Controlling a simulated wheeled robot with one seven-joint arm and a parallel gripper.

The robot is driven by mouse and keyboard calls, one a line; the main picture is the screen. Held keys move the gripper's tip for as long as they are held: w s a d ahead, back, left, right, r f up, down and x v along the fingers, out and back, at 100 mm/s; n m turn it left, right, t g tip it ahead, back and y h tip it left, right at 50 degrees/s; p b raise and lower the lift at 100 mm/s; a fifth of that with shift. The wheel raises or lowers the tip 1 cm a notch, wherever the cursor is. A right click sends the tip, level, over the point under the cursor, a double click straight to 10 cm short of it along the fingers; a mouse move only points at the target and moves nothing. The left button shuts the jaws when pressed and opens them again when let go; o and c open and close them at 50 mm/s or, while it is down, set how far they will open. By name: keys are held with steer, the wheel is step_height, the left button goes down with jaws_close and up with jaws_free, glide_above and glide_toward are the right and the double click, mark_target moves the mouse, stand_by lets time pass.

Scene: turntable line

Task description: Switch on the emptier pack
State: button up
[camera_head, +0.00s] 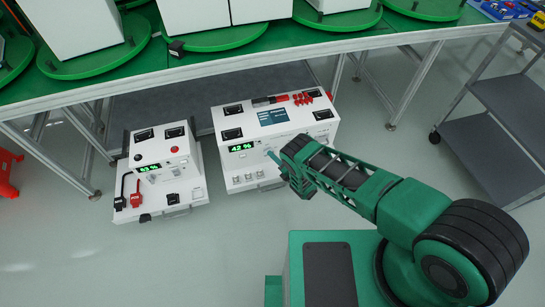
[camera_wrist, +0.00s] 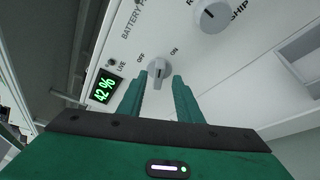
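The right white pack (camera_head: 232,175) stands on the floor with a green 42 % display (camera_head: 241,147), also in the wrist view (camera_wrist: 103,91). The left white pack (camera_head: 190,172) has a green display (camera_head: 149,168); its first digit is hard to read, the second looks like 3. My gripper (camera_head: 268,169) is at the front of the 42 % pack. In the wrist view my gripper (camera_wrist: 158,82) is open, its fingers on either side of a grey rotary knob (camera_wrist: 158,70) marked OFF and ON, just beyond the tips. The LIVE lamp (camera_wrist: 111,62) looks dark. I cannot tell the knob's exact setting.
A second knob (camera_wrist: 212,14), with SHIP beside it, is above right of the first. The green turntable bench (camera_head: 190,70) overhangs behind the packs. A grey cart (camera_head: 510,130) stands at the right. Floor in front of the left pack is clear.

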steer(key=v, duration=0.8)
steer(key=shift+s+d, duration=0.2)
steer(key=shift+d, duration=0.05)
